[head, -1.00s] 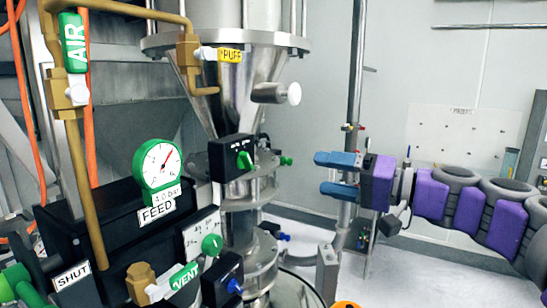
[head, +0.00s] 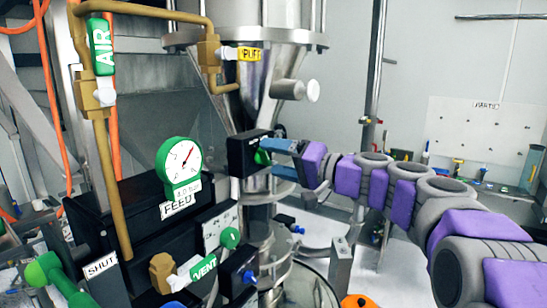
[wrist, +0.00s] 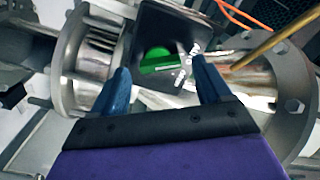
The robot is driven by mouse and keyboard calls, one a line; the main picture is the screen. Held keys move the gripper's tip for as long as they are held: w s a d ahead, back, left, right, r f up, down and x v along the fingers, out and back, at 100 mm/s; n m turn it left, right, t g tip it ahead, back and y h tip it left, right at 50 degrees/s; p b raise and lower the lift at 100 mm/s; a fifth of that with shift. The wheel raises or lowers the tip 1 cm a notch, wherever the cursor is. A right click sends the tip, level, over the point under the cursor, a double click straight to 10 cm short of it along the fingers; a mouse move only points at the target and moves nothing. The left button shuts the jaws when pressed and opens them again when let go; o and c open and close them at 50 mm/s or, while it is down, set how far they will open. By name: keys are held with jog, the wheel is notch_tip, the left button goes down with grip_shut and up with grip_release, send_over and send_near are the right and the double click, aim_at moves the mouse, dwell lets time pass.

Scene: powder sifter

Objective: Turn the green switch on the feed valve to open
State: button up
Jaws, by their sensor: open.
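The green switch (head: 262,157) sits on a black box (head: 241,155) on the steel column below the hopper. In the head view my gripper (head: 276,158) is at the switch from the right, its blue fingers partly covering it. In the wrist view the green switch (wrist: 158,60) shows between and beyond the two blue fingertips of my gripper (wrist: 160,78), on the black box face (wrist: 150,25). The fingers are apart with nothing held between them. Whether a fingertip touches the switch cannot be told.
A green pressure gauge (head: 182,165) above a FEED label stands left of the switch. A green VENT handle (head: 203,267) and a green knob (head: 230,237) are below. Brass pipes (head: 112,180) run at the left.

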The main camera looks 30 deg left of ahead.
jog(key=shift+a, duration=0.3)
jog(key=shift+a+f, duration=0.1)
jog(key=shift+c, duration=0.2)
jog(key=shift+a, duration=0.25)
jog(key=c, duration=0.3)
jog(key=shift+d, duration=0.1)
jog(key=c, duration=0.7)
